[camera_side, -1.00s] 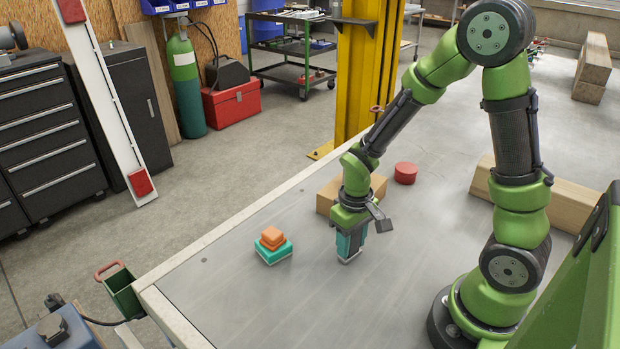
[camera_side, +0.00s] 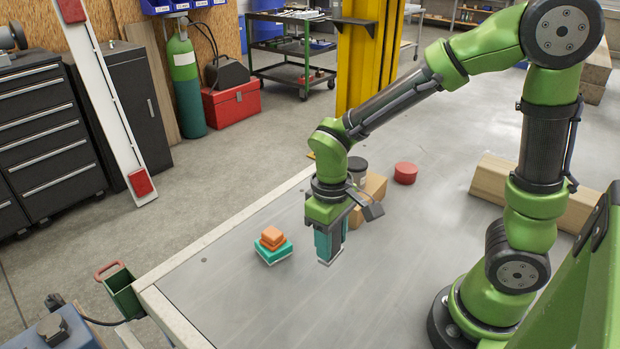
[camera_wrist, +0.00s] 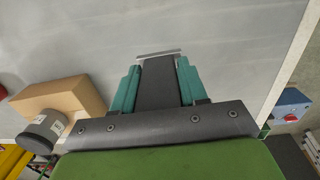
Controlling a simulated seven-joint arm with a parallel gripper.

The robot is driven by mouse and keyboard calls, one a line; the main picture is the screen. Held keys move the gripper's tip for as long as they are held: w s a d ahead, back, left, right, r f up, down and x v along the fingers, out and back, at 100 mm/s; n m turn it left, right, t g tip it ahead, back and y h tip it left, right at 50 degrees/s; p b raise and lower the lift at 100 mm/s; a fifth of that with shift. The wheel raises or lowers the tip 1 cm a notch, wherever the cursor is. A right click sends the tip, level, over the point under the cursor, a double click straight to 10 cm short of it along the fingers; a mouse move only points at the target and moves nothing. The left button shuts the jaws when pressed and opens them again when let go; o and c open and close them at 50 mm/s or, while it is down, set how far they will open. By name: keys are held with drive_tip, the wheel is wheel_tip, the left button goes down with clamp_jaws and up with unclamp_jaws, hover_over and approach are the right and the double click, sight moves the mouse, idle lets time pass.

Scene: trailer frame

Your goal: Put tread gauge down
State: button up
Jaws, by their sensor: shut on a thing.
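My gripper (camera_side: 329,245) has teal fingers and points down above the metal table, left of its earlier place. In the wrist view my gripper (camera_wrist: 160,88) is shut on a dark flat piece with a pale metal edge, which I take as the tread gauge (camera_wrist: 158,75). Its pale end (camera_side: 327,262) shows just below the fingers in the side view. The fingers hide most of it there. I cannot tell whether its lower end touches the table.
An orange block (camera_side: 271,238) sits on a teal block (camera_side: 275,253) left of my gripper. A cardboard box (camera_side: 374,189), a dark canister (camera_side: 357,167) and a red disc (camera_side: 405,173) stand behind it. A wooden beam (camera_side: 560,200) lies right.

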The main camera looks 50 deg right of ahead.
drive_tip(key=s+a+f, duration=0.2)
drive_tip(key=a+f, duration=0.1)
drive_tip(key=a, duration=0.4)
drive_tip(key=shift+m, duration=0.3)
drive_tip(key=w+a, duration=0.2)
drive_tip(key=w, duration=0.3)
drive_tip(key=w+a, duration=0.3)
drive_tip(key=w, duration=0.2)
drive_tip(key=w+a+f, duration=0.1)
drive_tip(key=w+a, duration=0.2)
drive_tip(key=w, duration=0.1)
drive_tip(key=shift+w+a, duration=0.2)
drive_tip(key=shift+w, duration=0.2)
drive_tip(key=shift+s+f, duration=0.1)
drive_tip(key=shift+f, duration=1.7)
drive_tip(key=shift+f, duration=0.15)
drive_tip(key=o, duration=1.2)
drive_tip(key=shift+c, duration=0.2)
